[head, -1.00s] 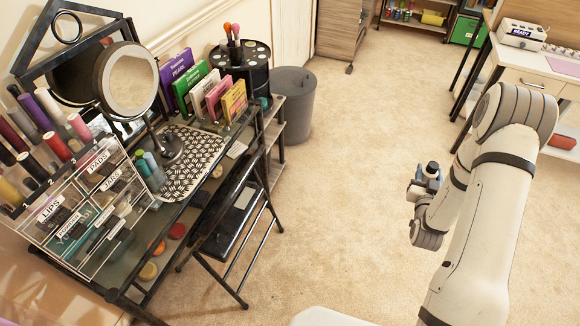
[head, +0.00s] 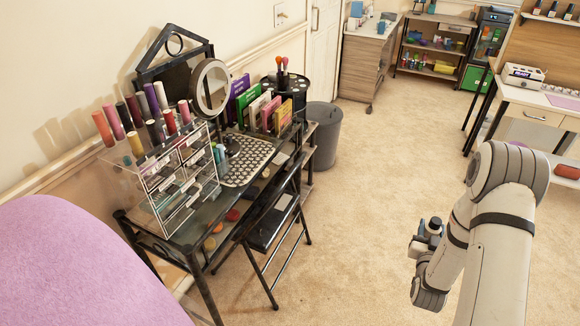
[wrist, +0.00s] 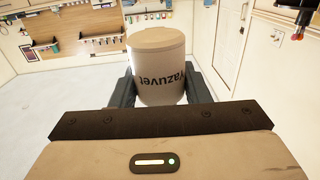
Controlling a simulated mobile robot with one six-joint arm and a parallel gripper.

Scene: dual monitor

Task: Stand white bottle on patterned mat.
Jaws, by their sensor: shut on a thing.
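My gripper (wrist: 160,92) is shut on a whitish, cream-looking bottle (wrist: 158,62) in the wrist view. Its printed name reads upside down there, and its lower part is hidden behind my gripper body. In the head view my gripper (head: 428,240) is small, over open carpet to the right of the desk. The black-and-white patterned mat (head: 250,158) lies on the glass-topped desk, well left of my gripper. A round mirror (head: 211,88) stands at the mat's left side.
A clear drawer organizer (head: 165,190) with tubes on top and small bottles (head: 219,155) stand left of the mat. Colored boxes (head: 262,108) stand behind it. A folding chair (head: 272,230) is at the desk front. A pink rounded thing (head: 70,265) fills the lower left. Carpet between is clear.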

